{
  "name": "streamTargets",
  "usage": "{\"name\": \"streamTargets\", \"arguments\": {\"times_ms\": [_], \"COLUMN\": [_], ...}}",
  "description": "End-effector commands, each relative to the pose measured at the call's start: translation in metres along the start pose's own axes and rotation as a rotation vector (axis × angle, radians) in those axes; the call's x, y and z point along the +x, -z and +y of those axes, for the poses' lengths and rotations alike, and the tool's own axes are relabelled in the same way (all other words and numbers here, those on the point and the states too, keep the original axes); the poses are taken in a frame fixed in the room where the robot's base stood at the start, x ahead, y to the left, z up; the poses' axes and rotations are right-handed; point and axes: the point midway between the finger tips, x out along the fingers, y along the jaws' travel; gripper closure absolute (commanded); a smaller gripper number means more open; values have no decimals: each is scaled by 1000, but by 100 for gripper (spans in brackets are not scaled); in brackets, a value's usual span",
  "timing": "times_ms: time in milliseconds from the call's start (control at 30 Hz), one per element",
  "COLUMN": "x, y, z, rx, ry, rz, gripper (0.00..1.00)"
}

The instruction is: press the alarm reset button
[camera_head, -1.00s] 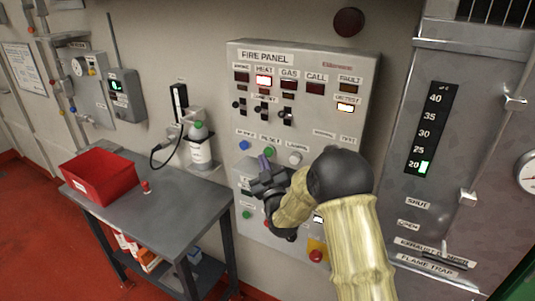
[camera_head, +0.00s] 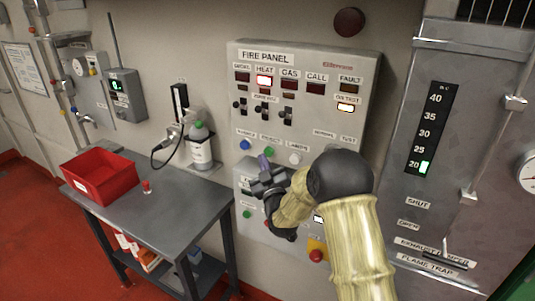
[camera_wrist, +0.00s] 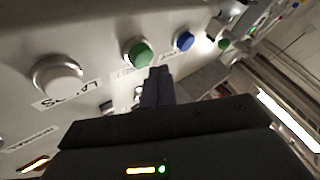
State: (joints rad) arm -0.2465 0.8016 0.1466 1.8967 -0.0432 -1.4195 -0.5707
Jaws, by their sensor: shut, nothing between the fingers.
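The fire panel (camera_head: 300,75) is a grey box on the wall with a row of buttons under its switches. A green button (camera_head: 269,152) sits above a label that seems to read RESET, between a blue button (camera_head: 245,145) and a white one (camera_head: 295,158). My gripper (camera_head: 264,163) is shut and empty, close to the green button. In the wrist view its fingertips (camera_wrist: 158,72) point at the area just below the green button (camera_wrist: 138,54); I cannot tell whether they touch it. The blue button (camera_wrist: 184,41) and white button (camera_wrist: 58,78) flank it.
A lower panel with more buttons and a red knob on yellow (camera_head: 316,254) lies behind and below my arm. A table (camera_head: 175,213) with a red bin (camera_head: 101,175) stands left. A metal cabinet (camera_head: 395,190) stands right.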

Motion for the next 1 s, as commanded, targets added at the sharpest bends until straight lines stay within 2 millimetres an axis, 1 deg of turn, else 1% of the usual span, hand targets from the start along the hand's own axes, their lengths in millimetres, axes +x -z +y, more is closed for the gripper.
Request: {"name": "streamTargets", "arguments": {"times_ms": [400, 1000], "x": [4, 7], "y": [-5, -6], "z": [4, 6], "rx": [0, 0], "ry": [-1, 0], "rz": [0, 0], "gripper": [100, 100]}}
